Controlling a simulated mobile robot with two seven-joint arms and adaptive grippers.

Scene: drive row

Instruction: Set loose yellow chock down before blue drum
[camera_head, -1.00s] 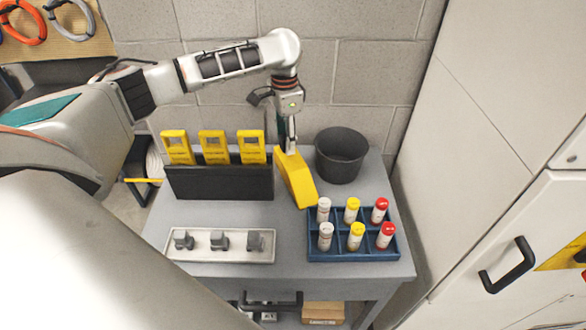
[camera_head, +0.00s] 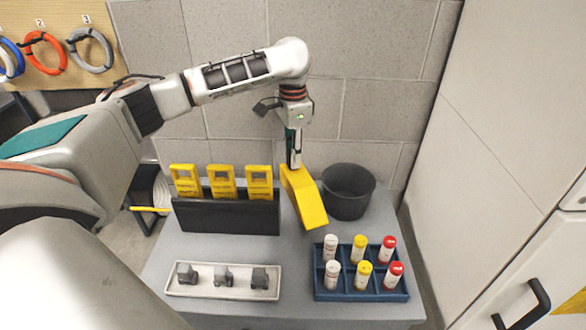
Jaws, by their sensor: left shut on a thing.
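My left gripper (camera_head: 293,160) is shut on a yellow chock (camera_head: 306,200) and holds it by its upper end. The chock hangs tilted between the black rack and the dark grey bin on the grey cart top; I cannot tell whether it touches the surface. No blue drum shows in this view. My right gripper is not in view.
The cart top (camera_head: 250,255) holds a black rack (camera_head: 225,217) of yellow tags, a dark bin (camera_head: 348,192), a white tray (camera_head: 222,292) of grey parts and a blue crate (camera_head: 362,292) of capped tubes. A block wall stands behind, a white cabinet (camera_head: 500,130) right.

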